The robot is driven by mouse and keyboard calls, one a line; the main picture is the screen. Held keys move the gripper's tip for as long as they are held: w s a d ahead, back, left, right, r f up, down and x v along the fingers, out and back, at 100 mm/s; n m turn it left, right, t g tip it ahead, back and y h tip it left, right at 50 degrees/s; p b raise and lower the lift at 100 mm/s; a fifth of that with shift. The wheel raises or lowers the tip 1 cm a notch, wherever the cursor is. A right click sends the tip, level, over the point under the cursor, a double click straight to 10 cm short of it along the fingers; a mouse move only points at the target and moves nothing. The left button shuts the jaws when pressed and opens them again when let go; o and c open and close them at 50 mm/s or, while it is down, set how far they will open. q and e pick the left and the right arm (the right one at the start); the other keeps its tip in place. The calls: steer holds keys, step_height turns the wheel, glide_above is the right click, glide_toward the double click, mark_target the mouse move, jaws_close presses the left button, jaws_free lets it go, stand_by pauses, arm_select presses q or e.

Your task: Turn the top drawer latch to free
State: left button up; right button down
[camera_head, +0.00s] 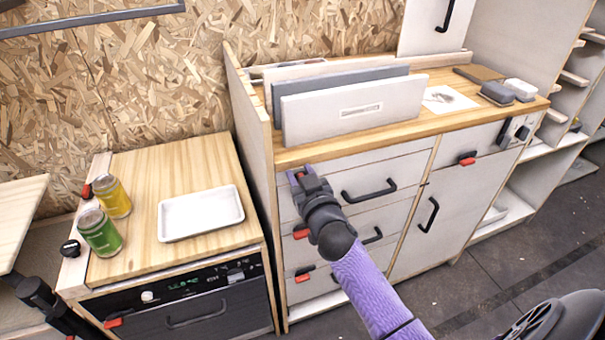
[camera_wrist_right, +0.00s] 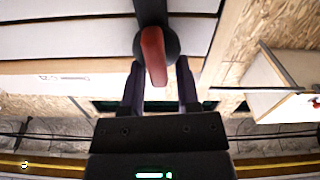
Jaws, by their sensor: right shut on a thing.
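The top drawer latch is a red lever on a round black base in the right wrist view (camera_wrist_right: 153,55). The lever points toward the gripper and leans slightly in the wrist view. The top drawer is shut. My left gripper is not seen.
Lower drawers have red latches, one at the second drawer (camera_head: 301,234) and one at the third (camera_head: 304,277). Black bar handles (camera_head: 369,190) stick out. Boards (camera_head: 355,108) lean on the cabinet top.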

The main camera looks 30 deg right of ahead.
steer(key=n, duration=0.3)
steer(key=shift+a+f+n, duration=0.25)
steer(key=shift+a+n, duration=0.05)
steer(key=shift+a, duration=0.05)
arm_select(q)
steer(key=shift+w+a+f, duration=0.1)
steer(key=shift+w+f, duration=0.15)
arm_select(e)
steer(key=n, duration=0.4)
steer(key=f+n, duration=0.1)
steer(key=n, duration=0.3)
steer(key=a+f+n, duration=0.1)
steer(key=n, duration=0.3)
steer(key=shift+w+n, duration=0.15)
steer(key=shift+n, duration=0.15)
arm_select(q)
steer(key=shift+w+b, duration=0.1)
steer(key=shift+b, duration=0.2)
arm_select(e)
steer(key=shift+r, duration=0.1)
steer(key=c, duration=0.7)
jaws_free()
steer(key=shift+o, duration=0.5)
steer(key=shift+d, duration=0.35)
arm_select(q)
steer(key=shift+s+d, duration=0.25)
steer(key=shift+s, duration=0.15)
arm_select(e)
steer(key=shift+a, duration=0.1)
